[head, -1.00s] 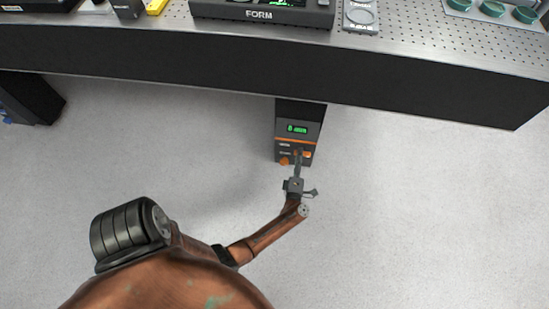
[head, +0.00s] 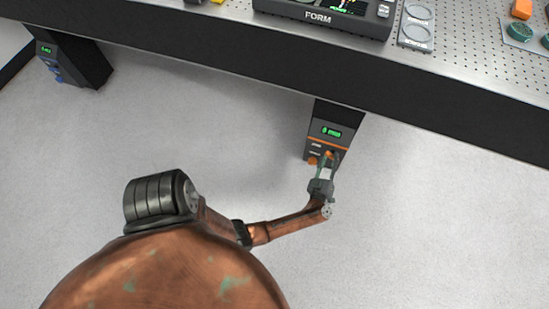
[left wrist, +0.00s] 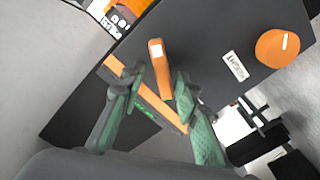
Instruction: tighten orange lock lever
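The orange lock lever (left wrist: 159,68) stands out from the dark front panel of the table's support leg in the left wrist view. My left gripper (left wrist: 158,88) is open. Its two green-grey fingers lie on either side of the lever in the picture, with gaps visible; contact cannot be told. In the head view the left gripper (head: 327,164) is at the lower front of the leg (head: 318,139) and covers part of the panel. A round orange knob (left wrist: 283,47) sits on the same panel, right of the lever. My right gripper is not in view.
A white label (left wrist: 235,65) lies between lever and knob. An orange stripe and a green display (head: 332,131) are on the leg. The table edge (head: 200,60) overhangs above. Another leg with blue parts (head: 70,68) stands far left. The floor around is clear.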

